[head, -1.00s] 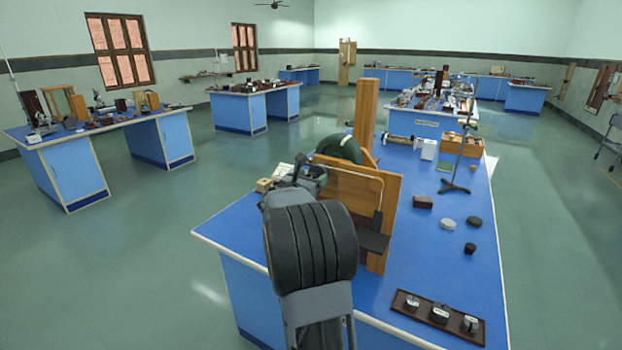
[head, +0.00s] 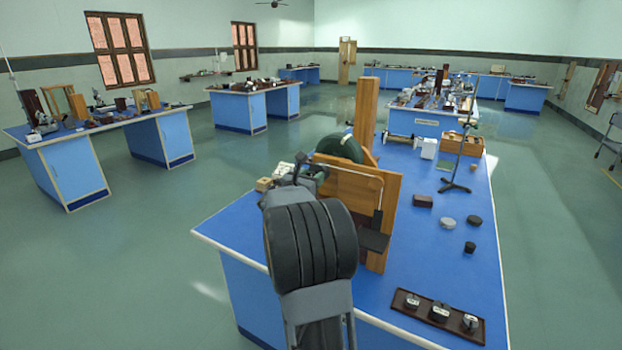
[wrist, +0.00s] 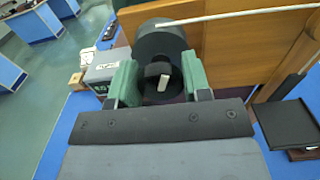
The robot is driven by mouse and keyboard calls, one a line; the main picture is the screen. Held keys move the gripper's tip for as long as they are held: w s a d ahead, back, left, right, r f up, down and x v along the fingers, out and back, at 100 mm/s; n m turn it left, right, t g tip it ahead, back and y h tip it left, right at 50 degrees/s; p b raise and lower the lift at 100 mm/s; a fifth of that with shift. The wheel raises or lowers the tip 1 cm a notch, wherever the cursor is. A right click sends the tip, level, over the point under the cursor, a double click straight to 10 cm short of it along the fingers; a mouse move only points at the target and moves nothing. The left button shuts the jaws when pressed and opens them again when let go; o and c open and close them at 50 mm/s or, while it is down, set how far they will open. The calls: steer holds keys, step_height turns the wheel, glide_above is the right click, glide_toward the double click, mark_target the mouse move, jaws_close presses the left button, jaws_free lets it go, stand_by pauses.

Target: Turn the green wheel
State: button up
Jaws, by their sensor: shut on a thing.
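The green wheel (head: 338,147) is very dark green and stands behind the wooden board in the head view, which hides its lower part. In the wrist view a dark rounded part of the wheel (wrist: 158,40) rises just beyond the jaws. My gripper (wrist: 158,82) has green finger pads, shut on a dark round part with a pale piece on it. That part seems to belong to the wheel. In the head view my own wrist covers most of my gripper (head: 310,175).
The upright wooden board (head: 350,205) with a pale rod along it stands close to the right of my gripper. A black plate (wrist: 287,122) juts out beside it. A grey box (wrist: 108,70) is left of the jaws. A dark tray (head: 438,316) lies at the bench's near right.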

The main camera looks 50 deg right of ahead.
steer(key=shift+n, duration=0.8)
steer(key=o, duration=1.2)
steer(key=shift+o, duration=0.2)
steer(key=b+v, duration=0.2)
steer(key=v, duration=1.2)
steer(key=shift+d, duration=0.1)
